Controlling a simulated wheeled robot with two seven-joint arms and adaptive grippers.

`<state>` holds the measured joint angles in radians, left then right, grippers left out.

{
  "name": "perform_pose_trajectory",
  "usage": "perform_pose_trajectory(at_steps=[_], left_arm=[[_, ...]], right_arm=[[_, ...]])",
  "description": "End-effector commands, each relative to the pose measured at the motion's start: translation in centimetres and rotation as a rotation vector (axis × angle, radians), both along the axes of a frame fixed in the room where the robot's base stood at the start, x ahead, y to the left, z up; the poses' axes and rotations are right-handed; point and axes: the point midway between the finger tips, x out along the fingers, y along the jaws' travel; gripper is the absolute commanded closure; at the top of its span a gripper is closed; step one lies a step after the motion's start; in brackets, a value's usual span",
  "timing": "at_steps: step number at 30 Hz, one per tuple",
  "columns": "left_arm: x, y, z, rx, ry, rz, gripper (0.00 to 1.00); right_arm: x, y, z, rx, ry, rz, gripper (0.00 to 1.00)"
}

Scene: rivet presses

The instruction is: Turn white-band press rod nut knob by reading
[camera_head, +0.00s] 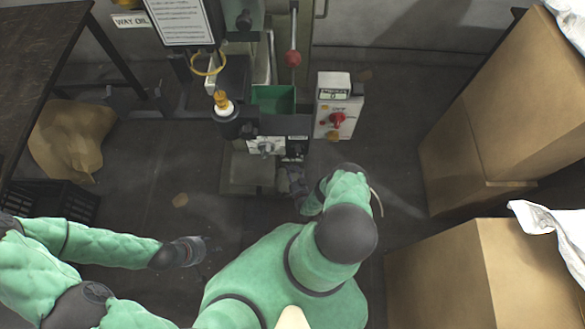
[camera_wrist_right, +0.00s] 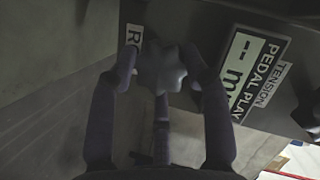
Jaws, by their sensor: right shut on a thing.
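A display panel (camera_wrist_right: 248,70) marked "PEDAL PLAY" and "TENSION" shows dashes and an "m", partly cut off. In the head view my right gripper (camera_head: 291,172) is at the press's lower front; the held knob cannot be made out there. Another grey knob (camera_head: 265,149) is on a pale plate to its left. My left gripper (camera_head: 197,250) is low over the floor, away from the press; its fingers are unclear.
A control box (camera_head: 338,112) with a red knob and small display stands right of the press. A green bin (camera_head: 273,98) and red-knobbed lever (camera_head: 293,58) are behind. Cardboard boxes (camera_head: 490,110) fill the right; a dark table (camera_head: 35,60) and crate (camera_head: 60,200) stand left.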

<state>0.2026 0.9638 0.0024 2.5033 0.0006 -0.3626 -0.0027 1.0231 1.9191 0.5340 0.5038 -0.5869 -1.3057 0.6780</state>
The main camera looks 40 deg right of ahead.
Motion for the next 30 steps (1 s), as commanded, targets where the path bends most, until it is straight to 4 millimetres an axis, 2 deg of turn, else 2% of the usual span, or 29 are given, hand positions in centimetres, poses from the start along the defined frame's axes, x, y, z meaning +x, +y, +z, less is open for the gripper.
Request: perform_pose_trajectory(at_steps=[1, 4, 5, 6, 7, 20, 23, 30], left_arm=[[0.0, 0.0, 0.0, 0.0, 0.0, 0.0, 0.6], [0.0, 0.0, 0.0, 0.0, 0.0, 0.0, 0.6], [0.0, 0.0, 0.0, 0.0, 0.0, 0.0, 0.6], [0.0, 0.0, 0.0, 0.0, 0.0, 0.0, 0.6], [0.0, 0.0, 0.0, 0.0, 0.0, 0.0, 0.6], [0.0, 0.0, 0.0, 0.0, 0.0, 0.0, 0.6], [0.0, 0.0, 0.0, 0.0, 0.0, 0.0, 0.6], [0.0, 0.0, 0.0, 0.0, 0.0, 0.0, 0.6]], right_arm=[[0.5, -0.4, 0.6, -0.013, -0.014, 0.005, 0.85], [0.5, -0.4, 0.6, -0.014, -0.014, 0.005, 0.85], [0.6, -0.4, 0.6, -0.014, -0.014, 0.005, 0.49], [0.5, -0.4, 0.6, -0.014, -0.014, 0.005, 0.38], [0.5, -0.4, 0.6, -0.014, -0.014, 0.005, 0.31], [-0.3, 0.0, 0.3, -0.006, -0.004, 0.0, 0.31], [-1.5, 0.4, 0.5, -0.003, -0.002, -0.001, 0.31], [-5.7, 2.1, 1.8, -0.003, -0.002, -0.002, 0.31]])
